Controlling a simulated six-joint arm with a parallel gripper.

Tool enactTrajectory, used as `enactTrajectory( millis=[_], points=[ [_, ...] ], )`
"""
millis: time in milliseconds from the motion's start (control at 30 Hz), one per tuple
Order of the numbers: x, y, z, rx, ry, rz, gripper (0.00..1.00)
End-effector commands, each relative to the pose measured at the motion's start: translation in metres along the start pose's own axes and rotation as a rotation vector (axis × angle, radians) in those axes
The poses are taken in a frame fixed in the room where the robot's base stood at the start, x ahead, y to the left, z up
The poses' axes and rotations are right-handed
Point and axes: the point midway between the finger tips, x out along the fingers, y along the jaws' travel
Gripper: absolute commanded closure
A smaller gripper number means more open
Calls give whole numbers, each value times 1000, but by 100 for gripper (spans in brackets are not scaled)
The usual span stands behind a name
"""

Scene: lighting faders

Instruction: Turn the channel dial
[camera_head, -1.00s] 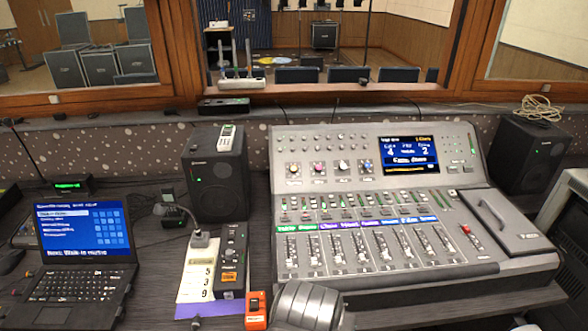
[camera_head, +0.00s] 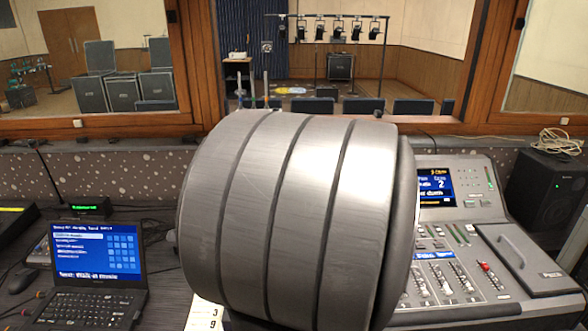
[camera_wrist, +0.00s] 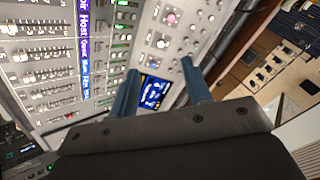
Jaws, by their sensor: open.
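The grey mixing console (camera_head: 520,262) is on the right of the head view, its left part hidden behind my arm. The row of dials is hidden there. In the wrist view, a pink-capped dial (camera_wrist: 170,18) and a white-capped dial (camera_wrist: 161,44) sit on the panel. I cannot tell which is the channel dial. My gripper (camera_wrist: 160,66) is open and empty, its two blue-grey fingers apart over the panel near the console screen (camera_wrist: 152,92). The screen also shows in the head view (camera_head: 435,187). My gripper is hidden in the head view.
A laptop (camera_head: 92,262) stands on the desk at the left. A black speaker (camera_head: 545,185) stands at the right behind the console. The fader bank (camera_wrist: 40,60) and its coloured labels lie at the left of the wrist view. A wooden window frame runs behind the desk.

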Motion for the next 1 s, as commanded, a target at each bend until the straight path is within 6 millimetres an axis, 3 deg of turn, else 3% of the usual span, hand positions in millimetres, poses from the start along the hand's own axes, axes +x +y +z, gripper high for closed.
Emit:
enactTrajectory(
  millis=[33,100,300,400,667,1000],
  points=[
    [22,-10,2,56,-32,-10,55],
    [48,-24,4,141,-70,-24,55],
    [108,-53,16,340,-158,-46,55],
    [126,-61,20,399,-184,-50,55],
    [147,-66,25,438,-201,-51,55],
    [207,-71,36,435,-200,-50,55]
  ],
)
